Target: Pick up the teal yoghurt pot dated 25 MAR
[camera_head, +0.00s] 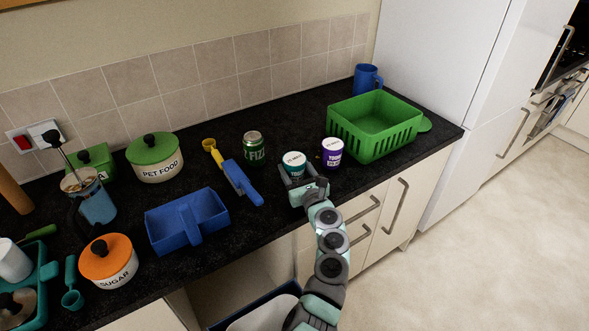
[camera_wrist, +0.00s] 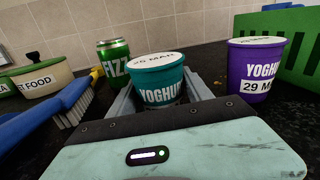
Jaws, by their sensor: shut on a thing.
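The teal yoghurt pot (camera_head: 294,160) stands near the front of the black worktop. In the wrist view its white lid reads 25 MAR and its side reads YOGHURT (camera_wrist: 159,83). My gripper (camera_head: 297,177) reaches in from the front, and its jaws (camera_wrist: 160,100) are shut on the pot, one finger on each side. The pot's lower part is hidden behind my gripper. A purple yoghurt pot (camera_head: 332,154) stands just to the right, apart from my gripper; its label (camera_wrist: 255,86) in the wrist view begins 29 M, the rest cut off from sight.
A green FIZZ can (camera_head: 254,149) stands behind left, close to the left finger. A blue-handled brush (camera_head: 242,183) lies left. A green basket (camera_head: 375,125) stands beyond the purple pot. A blue caddy (camera_head: 187,221) and lidded pots are farther left.

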